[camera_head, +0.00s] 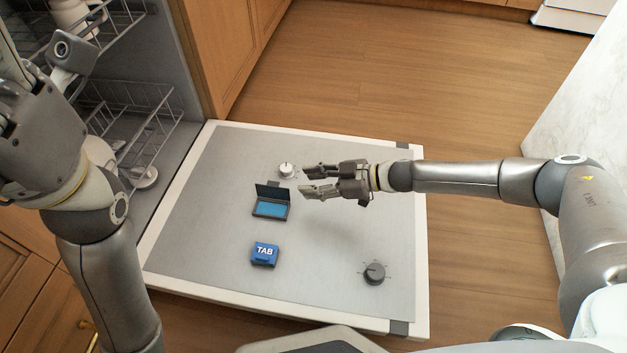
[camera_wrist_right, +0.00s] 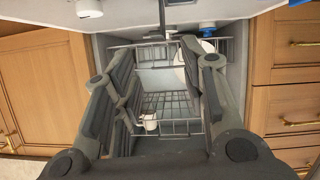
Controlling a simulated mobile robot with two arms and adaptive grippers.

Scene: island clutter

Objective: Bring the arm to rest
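My right arm reaches in from the right over the open dishwasher door (camera_head: 330,270). My right gripper (camera_head: 304,182) hangs above the door, with its two fingers apart and nothing between them. In the right wrist view its fingers (camera_wrist_right: 158,60) are also spread wide and empty. It points left, just right of the open detergent compartment (camera_head: 271,207) and close to a small pale knob (camera_head: 286,170) in the picture. My left arm stands at the left edge, in front of the dishwasher. Its fingers do not show clearly.
A blue box marked TAB (camera_head: 265,254) and a dark dial (camera_head: 374,273) are on the door. Wire racks (camera_head: 130,125) are inside the dishwasher at left. A white cup (camera_wrist_right: 149,121) shows in a rack in the wrist view. Wooden floor (camera_head: 420,80) beyond the door is clear.

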